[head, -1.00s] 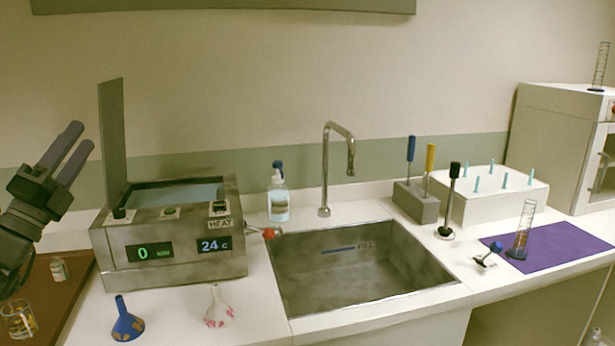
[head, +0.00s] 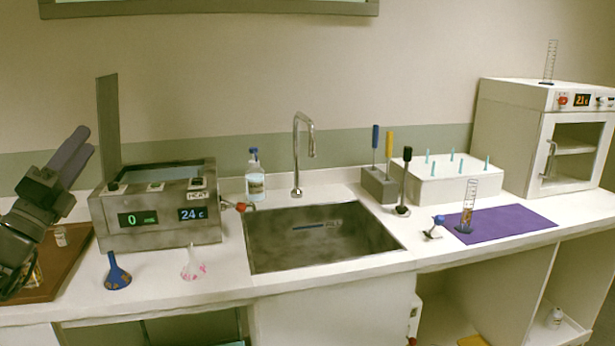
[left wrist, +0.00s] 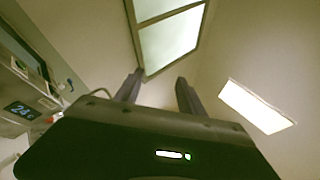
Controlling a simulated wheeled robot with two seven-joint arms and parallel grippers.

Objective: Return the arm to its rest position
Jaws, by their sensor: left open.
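My left gripper (head: 72,158) is raised at the left of the head view, in front of the water bath's left side. Its two fingers are apart, point up and to the right, and hold nothing. In the left wrist view the fingers (left wrist: 158,90) also show apart, with only wall, window and ceiling light beyond them. The left forearm hides part of the brown tray (head: 60,275) and of a glass beaker. My right gripper is in neither view.
The water bath (head: 160,232) stands near the gripper with its lid upright. The sink (head: 320,243) is at the centre. A purple mat (head: 515,218) with a measuring cylinder (head: 467,208) and a white oven (head: 545,140) are at the right.

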